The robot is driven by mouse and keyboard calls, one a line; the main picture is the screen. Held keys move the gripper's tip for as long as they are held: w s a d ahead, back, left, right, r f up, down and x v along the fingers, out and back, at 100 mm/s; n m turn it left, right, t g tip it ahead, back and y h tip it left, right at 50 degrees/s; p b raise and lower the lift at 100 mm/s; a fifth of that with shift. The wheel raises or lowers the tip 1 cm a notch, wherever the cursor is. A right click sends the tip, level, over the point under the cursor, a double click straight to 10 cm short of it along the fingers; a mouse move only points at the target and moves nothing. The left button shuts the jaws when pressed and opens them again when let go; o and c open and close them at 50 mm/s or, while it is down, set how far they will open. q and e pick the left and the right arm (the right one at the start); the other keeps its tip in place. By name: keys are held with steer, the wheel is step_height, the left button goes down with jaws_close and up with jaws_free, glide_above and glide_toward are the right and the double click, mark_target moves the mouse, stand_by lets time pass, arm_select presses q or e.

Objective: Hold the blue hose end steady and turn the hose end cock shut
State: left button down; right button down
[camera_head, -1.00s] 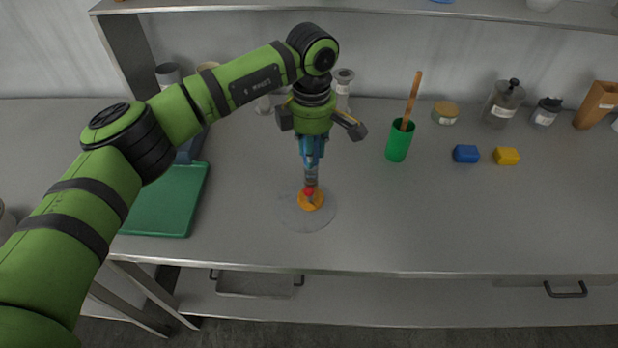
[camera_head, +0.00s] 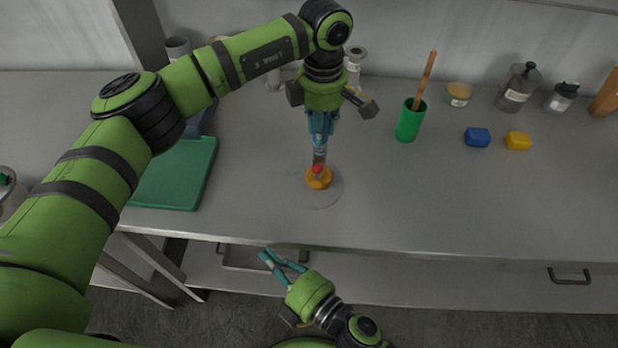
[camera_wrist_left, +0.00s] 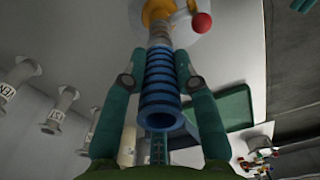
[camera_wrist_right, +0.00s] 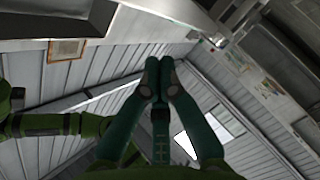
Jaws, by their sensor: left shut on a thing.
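The blue ribbed hose end (camera_wrist_left: 160,90) stands between the fingers of my left gripper (camera_head: 321,135), which is shut on it. It also shows in the head view, mostly covered by the fingers. Beyond it is a short metal piece (camera_head: 319,158). Below that is the orange cock (camera_head: 319,181) with a red ball knob (camera_head: 317,169); the knob (camera_wrist_left: 202,22) sticks out to one side in the left wrist view. My right gripper (camera_head: 268,255) is empty in front of the bench, its fingertips together in the right wrist view (camera_wrist_right: 159,62). It is well apart from the cock.
A pale round patch (camera_head: 316,197) lies around the cock on the grey bench. A green tray (camera_head: 175,175) lies left. A green cup (camera_head: 410,121) with a wooden stick, a blue block (camera_head: 477,137) and a yellow block (camera_head: 518,141) stand right.

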mark_target(318, 170)
steer(key=w+d+r+t+h, duration=0.1)
steer(key=w+d+r, duration=0.1)
steer(key=w+d+r+n+t, duration=0.1)
steer(key=w+d+r, duration=0.1)
steer(key=d, duration=0.1)
steer(key=w+d+r+t+h, duration=0.1)
steer(key=w+d+r+t, duration=0.1)
steer(key=w+d, duration=0.1)
steer(key=shift+w+r+n+h, duration=0.1)
steer(key=shift+r+n+h, duration=0.2)
steer(key=shift+r, duration=0.1)
steer(key=shift+a, duration=0.1)
steer(key=x, duration=0.9)
steer(key=shift+w, duration=0.55)
steer(key=shift+s+d, duration=0.2)
steer(key=shift+d, duration=1.55)
